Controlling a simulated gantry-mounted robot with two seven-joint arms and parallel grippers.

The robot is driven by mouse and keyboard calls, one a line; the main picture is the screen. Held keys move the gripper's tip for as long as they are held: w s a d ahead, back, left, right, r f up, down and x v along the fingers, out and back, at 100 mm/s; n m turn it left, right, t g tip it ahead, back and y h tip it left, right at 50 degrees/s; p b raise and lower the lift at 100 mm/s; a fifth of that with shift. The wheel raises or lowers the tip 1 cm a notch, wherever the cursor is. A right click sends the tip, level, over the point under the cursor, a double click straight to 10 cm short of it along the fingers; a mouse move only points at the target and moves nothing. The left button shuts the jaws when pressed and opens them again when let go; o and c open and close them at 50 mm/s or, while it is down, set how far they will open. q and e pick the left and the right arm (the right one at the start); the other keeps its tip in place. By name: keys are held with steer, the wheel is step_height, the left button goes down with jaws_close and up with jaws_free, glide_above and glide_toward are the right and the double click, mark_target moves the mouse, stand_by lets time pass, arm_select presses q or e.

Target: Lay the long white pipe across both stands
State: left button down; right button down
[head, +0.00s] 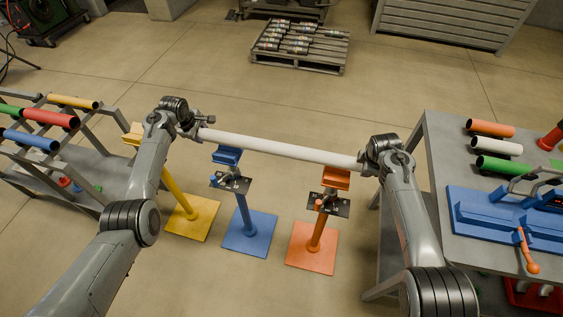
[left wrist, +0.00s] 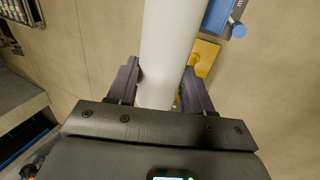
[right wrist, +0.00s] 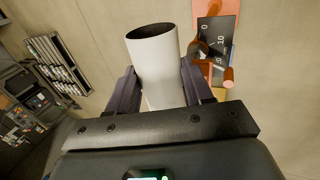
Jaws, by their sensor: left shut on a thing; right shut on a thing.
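The long white pipe (head: 280,146) is held level between my two grippers, one near each end. My left gripper (head: 200,132) is shut on its left end; the left wrist view shows the pipe (left wrist: 168,45) between the fingers. My right gripper (head: 362,163) is shut near its right end, and the open pipe end (right wrist: 152,48) sticks out past the fingers. The blue stand (head: 242,212) and the orange stand (head: 317,232) stand below, between the grippers. Their cradles (head: 227,157) (head: 336,179) appear just nearer than the pipe, apart from it.
A yellow stand (head: 182,205) is partly hidden behind my left arm. A rack of coloured pipes (head: 50,118) is at left. A grey bench (head: 440,150) with short pipes and a blue fixture (head: 490,222) is at right. A pallet (head: 300,48) lies farther back; the floor before it is clear.

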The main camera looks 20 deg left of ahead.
arm_select(q)
steer(key=shift+w+a+r, duration=0.1)
steer(key=shift+r, duration=0.05)
arm_select(e)
steer(key=shift+w+a+r, duration=0.1)
steer(key=shift+r, duration=0.05)
